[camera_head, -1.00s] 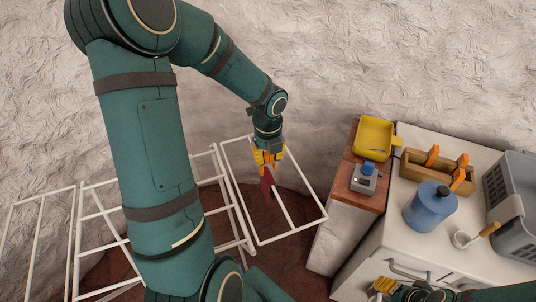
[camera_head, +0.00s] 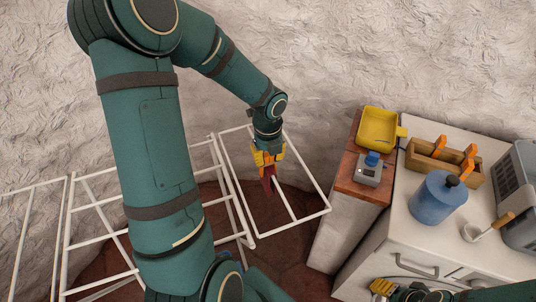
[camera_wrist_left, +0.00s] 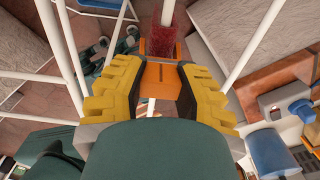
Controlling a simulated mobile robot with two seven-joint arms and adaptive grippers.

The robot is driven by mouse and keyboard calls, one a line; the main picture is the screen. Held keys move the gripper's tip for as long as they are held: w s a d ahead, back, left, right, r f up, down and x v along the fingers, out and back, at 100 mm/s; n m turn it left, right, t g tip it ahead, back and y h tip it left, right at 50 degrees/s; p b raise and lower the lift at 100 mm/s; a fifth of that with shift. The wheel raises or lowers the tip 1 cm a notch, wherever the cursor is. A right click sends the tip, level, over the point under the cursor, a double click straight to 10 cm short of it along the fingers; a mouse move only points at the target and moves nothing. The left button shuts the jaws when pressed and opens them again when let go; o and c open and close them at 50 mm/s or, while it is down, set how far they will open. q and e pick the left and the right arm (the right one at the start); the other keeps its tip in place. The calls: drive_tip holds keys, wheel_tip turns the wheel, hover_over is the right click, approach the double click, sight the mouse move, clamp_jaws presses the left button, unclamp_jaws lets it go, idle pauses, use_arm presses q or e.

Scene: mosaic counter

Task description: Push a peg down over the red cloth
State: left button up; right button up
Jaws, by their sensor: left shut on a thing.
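The red cloth (camera_head: 268,184) hangs over a bar of the white drying rack (camera_head: 322,194). My left gripper (camera_head: 267,158) is above the cloth and shut on an orange peg, which shows best between the yellow fingers in the left wrist view (camera_wrist_left: 161,80). The red cloth also shows there (camera_wrist_left: 160,40), just beyond the peg. The peg's lower end appears to meet the cloth's top edge. How far it sits over the cloth is hidden by the fingers. My right gripper (camera_head: 383,287) shows only partly at the bottom; its fingers are unclear.
A yellow tray (camera_head: 378,129) and a small grey device (camera_head: 369,171) lie on the wooden top.

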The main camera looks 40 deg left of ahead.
use_arm(q)
drive_tip(key=shift+f, duration=0.15)
drive_tip(key=o, duration=0.9)
wheel_tip(320, 180, up, 12)
drive_tip(key=shift+d, duration=0.1)
idle(0.3)
